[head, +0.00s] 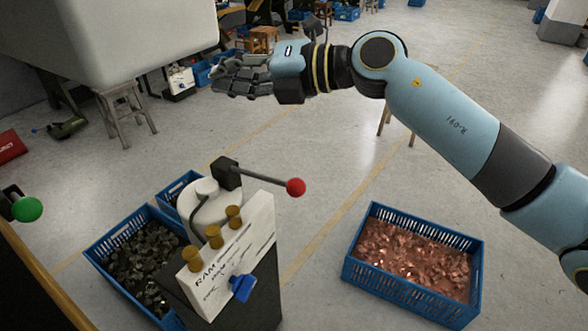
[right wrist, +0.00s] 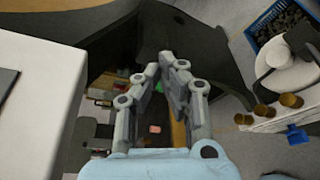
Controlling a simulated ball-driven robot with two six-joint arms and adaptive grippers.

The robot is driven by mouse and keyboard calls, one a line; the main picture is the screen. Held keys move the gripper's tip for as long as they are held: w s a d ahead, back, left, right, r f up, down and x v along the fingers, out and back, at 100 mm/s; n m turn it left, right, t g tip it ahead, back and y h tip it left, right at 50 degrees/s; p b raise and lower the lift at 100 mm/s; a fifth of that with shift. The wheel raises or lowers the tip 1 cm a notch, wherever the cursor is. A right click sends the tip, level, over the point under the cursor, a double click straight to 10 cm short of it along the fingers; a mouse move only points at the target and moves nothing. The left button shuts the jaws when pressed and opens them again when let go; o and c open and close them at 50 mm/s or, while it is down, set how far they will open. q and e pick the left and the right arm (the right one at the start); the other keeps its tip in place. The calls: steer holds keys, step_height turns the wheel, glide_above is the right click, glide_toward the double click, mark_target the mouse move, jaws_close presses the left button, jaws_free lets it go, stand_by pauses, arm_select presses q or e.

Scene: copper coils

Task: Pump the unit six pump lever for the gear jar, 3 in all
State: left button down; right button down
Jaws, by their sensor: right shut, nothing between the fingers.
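A pump unit stands low in the middle of the head view, with a hand-lettered white panel (head: 232,262). A dark lever ends in a red ball knob (head: 295,187) and points right from a black block (head: 226,172). Behind the panel is a rounded white vessel (head: 203,208). I cannot tell whether this is unit six or the gear jar. My right gripper (head: 222,78) is shut and empty, well above and beyond the lever, not touching it. In the right wrist view its fingers (right wrist: 166,60) close together, and the panel (right wrist: 272,122) lies at the right. My left gripper is not in view.
A blue crate of copper scrap (head: 362,284) stands right of the unit and a crate of dark scrap (head: 97,262) stands left. A green knob (head: 27,209) is at the left edge. A wooden stool (head: 122,100) stands behind. Open floor lies between.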

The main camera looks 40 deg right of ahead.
steer(key=d+f+n+g+h, duration=0.1)
steer(key=d+f+g+h, duration=0.5)
steer(key=d+f, duration=0.4)
steer(key=shift+s+f+n, duration=0.4)
steer(key=shift+f, duration=0.2)
steer(key=f+b, duration=0.3)
steer(key=f, duration=0.2)
steer(key=s+f+b, duration=0.1)
steer(key=f+b, duration=0.1)
steer(key=shift+d+f+b, duration=0.2)
steer(key=shift+b, duration=0.1)
steer(key=shift+s+f+b, duration=0.1)
steer(key=shift+f+b, duration=0.3)
steer(key=shift+f, duration=0.25)
steer(key=shift+f, duration=0.1)
steer(key=shift+f, duration=0.3)
